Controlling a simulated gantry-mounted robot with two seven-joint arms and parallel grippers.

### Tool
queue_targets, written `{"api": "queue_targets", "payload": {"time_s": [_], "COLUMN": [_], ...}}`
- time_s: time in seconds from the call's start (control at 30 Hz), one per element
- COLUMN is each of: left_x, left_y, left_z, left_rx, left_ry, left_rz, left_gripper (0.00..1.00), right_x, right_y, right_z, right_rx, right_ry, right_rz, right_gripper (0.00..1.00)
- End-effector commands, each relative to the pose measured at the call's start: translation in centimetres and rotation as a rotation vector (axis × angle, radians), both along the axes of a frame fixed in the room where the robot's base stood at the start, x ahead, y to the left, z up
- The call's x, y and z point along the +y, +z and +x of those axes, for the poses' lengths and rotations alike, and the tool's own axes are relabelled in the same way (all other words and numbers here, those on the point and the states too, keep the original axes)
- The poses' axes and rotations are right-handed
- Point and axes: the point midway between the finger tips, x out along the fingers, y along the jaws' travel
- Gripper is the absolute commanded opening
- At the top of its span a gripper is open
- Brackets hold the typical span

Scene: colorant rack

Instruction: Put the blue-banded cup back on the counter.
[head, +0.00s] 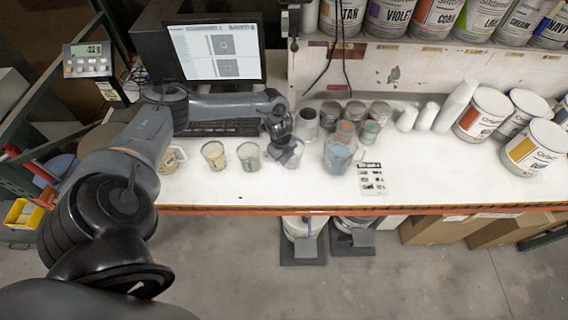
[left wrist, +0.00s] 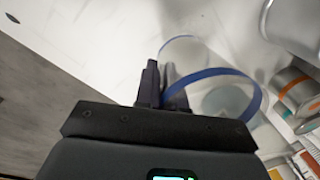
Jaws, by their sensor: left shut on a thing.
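The blue-banded cup (left wrist: 257,98) is clear, with a blue band at its rim. It is large in the left wrist view, its mouth facing the camera. My left gripper (left wrist: 165,90) is shut on the near side of its rim. In the head view my left gripper (head: 283,146) hangs over the middle of the white counter (head: 430,172), and the cup (head: 296,158) shows only partly beside it. I cannot tell whether the cup's base touches the counter. My right gripper is not in view.
Left of the held cup stand a green-banded cup (head: 249,156) and a yellowish cup (head: 214,156). A cup of blue colorant (head: 338,158) stands close on the right, with several small containers behind. A white card (head: 372,178) lies farther right. The counter's orange front edge (head: 400,209) is near.

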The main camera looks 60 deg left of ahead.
Motion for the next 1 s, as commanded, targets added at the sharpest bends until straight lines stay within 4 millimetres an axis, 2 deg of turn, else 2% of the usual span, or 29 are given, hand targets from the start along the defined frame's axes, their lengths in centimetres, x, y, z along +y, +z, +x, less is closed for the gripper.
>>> {"api": "queue_targets", "payload": {"time_s": [0.3,0.77,0.8,0.9,0.93,1.0], "left_x": [-0.1,-0.1,0.0,-0.1,-0.1,-0.1], "left_y": [-3.4,-4.2,-4.1,-4.0,-4.0,-4.0], "left_z": [0.0,0.0,0.0,0.0,0.0,0.0], "left_rx": [0.001,0.001,0.0,0.0,0.0,0.0], "left_ry": [0.0,-0.001,-0.001,-0.001,-0.001,-0.001], "left_rz": [0.0,0.0,0.0,0.0,0.0,0.0], "left_gripper": [0.0,0.0,0.13,0.29,0.33,0.34], "right_x": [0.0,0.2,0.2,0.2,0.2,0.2], "right_y": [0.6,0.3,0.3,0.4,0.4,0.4], "right_z": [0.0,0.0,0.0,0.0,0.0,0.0], "right_rx": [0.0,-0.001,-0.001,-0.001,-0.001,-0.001], "right_ry": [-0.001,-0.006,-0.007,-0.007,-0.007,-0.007], "right_rz": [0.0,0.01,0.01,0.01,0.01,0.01], "right_gripper": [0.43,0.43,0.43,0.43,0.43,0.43]}}
